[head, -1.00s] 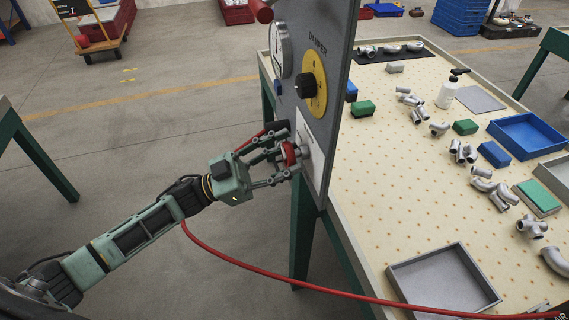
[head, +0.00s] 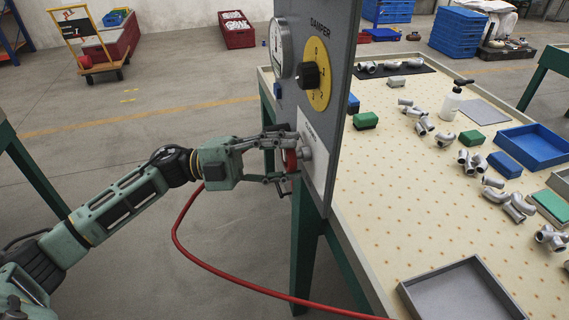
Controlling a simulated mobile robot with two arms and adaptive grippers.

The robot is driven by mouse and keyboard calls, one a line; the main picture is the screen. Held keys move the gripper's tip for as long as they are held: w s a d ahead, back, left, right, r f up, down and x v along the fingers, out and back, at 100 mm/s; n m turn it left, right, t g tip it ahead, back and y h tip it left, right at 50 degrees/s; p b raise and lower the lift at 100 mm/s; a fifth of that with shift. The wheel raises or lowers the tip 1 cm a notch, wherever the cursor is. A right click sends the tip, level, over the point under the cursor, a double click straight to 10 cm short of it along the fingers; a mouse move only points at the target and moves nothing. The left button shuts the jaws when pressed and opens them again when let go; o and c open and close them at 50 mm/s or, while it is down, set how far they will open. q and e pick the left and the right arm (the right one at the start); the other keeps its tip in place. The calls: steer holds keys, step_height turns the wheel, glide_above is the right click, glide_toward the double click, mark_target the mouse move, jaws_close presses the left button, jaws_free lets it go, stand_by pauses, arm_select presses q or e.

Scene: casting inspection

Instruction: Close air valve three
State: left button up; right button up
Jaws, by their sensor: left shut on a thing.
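A grey upright panel (head: 338,108) stands at the left edge of the workbench. Low on its face is a white plate (head: 318,155) with a red-handled valve (head: 291,160) on it; the plate's label is too small to read. My left gripper (head: 285,160) is at the valve, with its fingers shut around the red handle. The fingers partly hide the handle. Above the valve are a yellow dial with a black knob (head: 309,75), marked DAMPER, and a round white gauge (head: 281,47). My right gripper is not in view.
A red hose (head: 215,272) hangs from near the valve and runs low to the right.

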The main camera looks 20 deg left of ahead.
arm_select(q)
steer(key=shift+s+d+f+m+y+b, duration=0.1)
steer(key=shift+f+m+y+b, duration=0.15)
steer(key=shift+m, duration=0.35)
steer(key=shift+s+f+m+y+b, duration=0.1)
steer(key=shift+f+m+y+b, duration=0.1)
steer(key=shift+m, duration=0.4)
steer(key=shift+g, duration=0.4)
steer(key=o, duration=1.1)
steer(key=shift+w, duration=0.1)
steer(key=shift+r, duration=0.25)
steer(key=shift+a, duration=0.45)
steer(key=v, duration=1.1)
